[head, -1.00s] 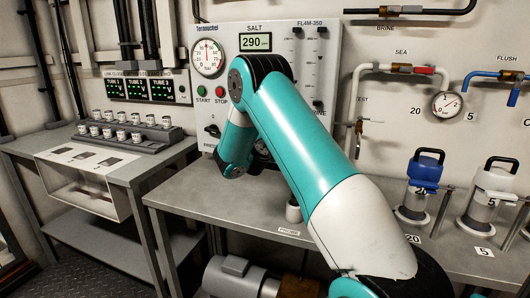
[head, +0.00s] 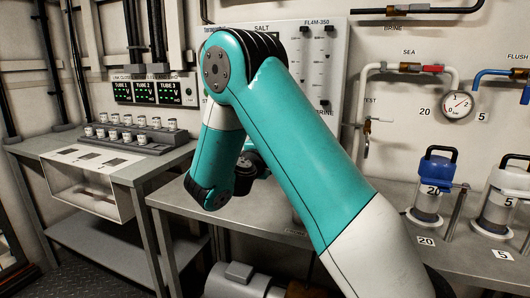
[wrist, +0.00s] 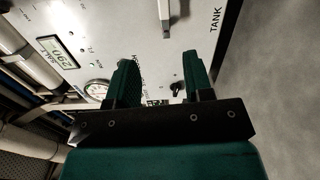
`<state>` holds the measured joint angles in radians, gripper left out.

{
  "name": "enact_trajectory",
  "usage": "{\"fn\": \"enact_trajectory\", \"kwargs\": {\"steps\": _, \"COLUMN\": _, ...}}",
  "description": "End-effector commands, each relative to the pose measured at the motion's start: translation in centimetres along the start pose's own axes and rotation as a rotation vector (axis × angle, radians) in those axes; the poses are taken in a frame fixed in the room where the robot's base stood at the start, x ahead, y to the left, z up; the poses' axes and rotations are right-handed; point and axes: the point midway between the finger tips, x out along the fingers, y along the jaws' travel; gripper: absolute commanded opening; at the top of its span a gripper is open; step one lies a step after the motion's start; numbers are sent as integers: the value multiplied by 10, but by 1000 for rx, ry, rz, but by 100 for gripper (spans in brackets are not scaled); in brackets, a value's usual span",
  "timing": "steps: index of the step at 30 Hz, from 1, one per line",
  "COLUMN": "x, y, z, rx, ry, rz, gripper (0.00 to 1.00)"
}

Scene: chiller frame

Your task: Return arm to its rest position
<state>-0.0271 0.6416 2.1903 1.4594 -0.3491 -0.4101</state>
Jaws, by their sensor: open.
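My gripper (wrist: 158,85) shows in the wrist view with its two green fingers apart and nothing between them. It faces the white control panel (wrist: 100,25), which looks tilted in that view. In the head view my teal and white arm rises from the lower right, bends at the top and folds down at the left. My gripper is hidden behind the arm there. The arm covers much of the panel, including its gauge and display.
A bench (head: 190,203) runs below the panel, with two handled canisters (head: 430,192) (head: 497,205) at right. Pipes and a gauge (head: 458,105) line the wall.

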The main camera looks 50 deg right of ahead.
Motion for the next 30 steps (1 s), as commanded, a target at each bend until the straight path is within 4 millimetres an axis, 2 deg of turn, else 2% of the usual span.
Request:
{"fn": "enact_trajectory", "kwargs": {"steps": 11, "x": -2, "y": -2, "z": 0, "rx": 24, "ry": 0, "rz": -27, "gripper": 47}}
{"fn": "enact_trajectory", "kwargs": {"steps": 14, "x": -11, "y": -11, "z": 1, "rx": 117, "ry": 2, "rz": -138, "gripper": 47}}
{"fn": "enact_trajectory", "kwargs": {"steps": 17, "x": -38, "y": -31, "z": -3, "rx": 266, "ry": 11, "rz": -362, "gripper": 47}}
{"fn": "enact_trajectory", "kwargs": {"steps": 20, "x": -91, "y": -53, "z": -13, "rx": 399, "ry": 38, "rz": -663, "gripper": 47}}
{"fn": "enact_trajectory", "kwargs": {"steps": 23, "x": -162, "y": -66, "z": -21, "rx": 460, "ry": 85, "rz": -976, "gripper": 47}}
{"fn": "enact_trajectory", "kwargs": {"steps": 24, "x": -194, "y": -67, "z": -21, "rx": 461, "ry": 108, "rz": -1099, "gripper": 47}}
{"fn": "enact_trajectory", "kwargs": {"steps": 27, "x": -267, "y": -64, "z": -13, "rx": 420, "ry": 170, "rz": -1356, "gripper": 47}}
{"fn": "enact_trajectory", "kwargs": {"steps": 30, "x": -326, "y": -55, "z": 5, "rx": 340, "ry": 231, "rz": -1543, "gripper": 47}}
